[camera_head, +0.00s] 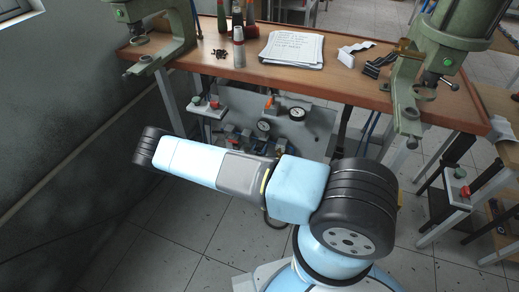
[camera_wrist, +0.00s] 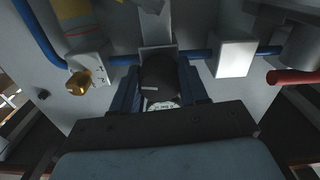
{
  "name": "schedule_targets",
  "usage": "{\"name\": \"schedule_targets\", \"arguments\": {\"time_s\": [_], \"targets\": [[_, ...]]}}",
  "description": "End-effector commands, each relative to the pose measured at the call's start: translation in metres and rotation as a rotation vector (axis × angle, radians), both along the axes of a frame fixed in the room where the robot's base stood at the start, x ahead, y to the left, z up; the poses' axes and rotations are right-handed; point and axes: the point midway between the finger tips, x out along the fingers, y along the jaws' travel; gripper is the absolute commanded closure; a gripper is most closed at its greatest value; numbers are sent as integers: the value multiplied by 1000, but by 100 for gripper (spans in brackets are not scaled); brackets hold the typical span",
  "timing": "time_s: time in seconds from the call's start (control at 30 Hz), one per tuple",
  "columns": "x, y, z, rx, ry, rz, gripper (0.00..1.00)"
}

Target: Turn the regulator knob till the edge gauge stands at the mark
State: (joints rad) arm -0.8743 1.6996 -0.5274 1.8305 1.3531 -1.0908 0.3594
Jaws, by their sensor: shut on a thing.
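In the wrist view the black regulator knob (camera_wrist: 159,75) sits between the two dark fingers of my gripper (camera_wrist: 160,88), which are shut on it. A pale, dial-like face (camera_wrist: 163,105) shows just below the knob, partly hidden by my gripper body. In the head view a round white gauge (camera_head: 297,113) stands at the top edge of the grey panel (camera_head: 318,130). A second gauge (camera_head: 263,126) sits lower to its left. Their needles and any mark are too small to read. My arm hides my gripper and the knob in the head view.
A blue pipe (camera_wrist: 198,54), a white block (camera_wrist: 235,55), a brass fitting (camera_wrist: 79,83) and a red lever (camera_wrist: 293,76) are close around my gripper. The wooden bench (camera_head: 215,62) overhangs the panel, with green presses at both ends. Floor is clear at left.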

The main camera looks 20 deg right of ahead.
Motion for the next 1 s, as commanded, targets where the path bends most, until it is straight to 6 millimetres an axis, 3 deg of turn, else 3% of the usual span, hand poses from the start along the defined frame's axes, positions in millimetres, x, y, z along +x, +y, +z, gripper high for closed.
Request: {"name": "schedule_targets", "arguments": {"time_s": [0.13,0.17,0.4,0.77,1.0], "targets": [[1,3,1,1,-2,4,87],[1,3,1,1,-2,5,54],[1,2,0,-1,-1,3,31],[-5,6,0,0,-1,3,31],[-36,29,0,0,0,4,31]]}}
